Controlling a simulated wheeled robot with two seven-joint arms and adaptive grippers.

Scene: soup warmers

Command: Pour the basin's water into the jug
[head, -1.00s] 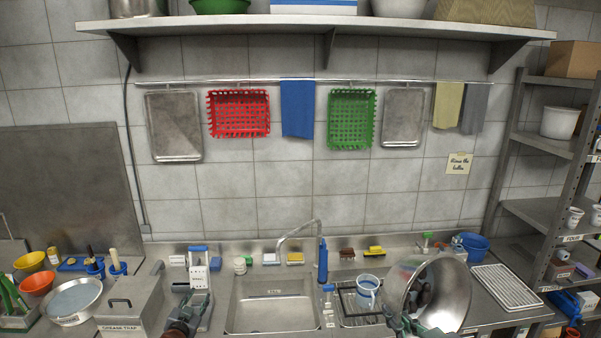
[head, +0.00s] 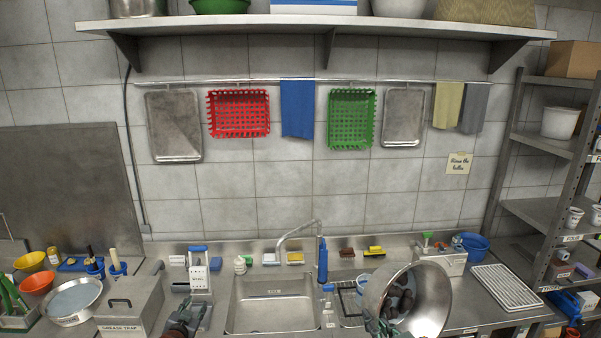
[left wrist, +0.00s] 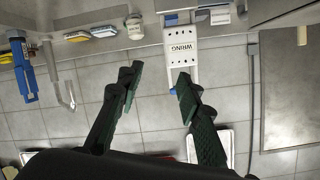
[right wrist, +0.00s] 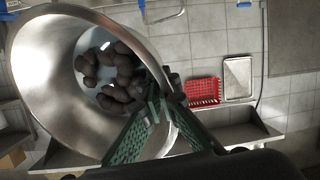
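I cannot see whether water is flowing. My left gripper (left wrist: 158,80) is open and empty, low in front of the counter, left of the sink.
The sink (head: 270,304) with its tap is left of the basin. A wire rack (head: 349,303) is beside it. A white wringer (head: 199,275) stands behind my left gripper.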

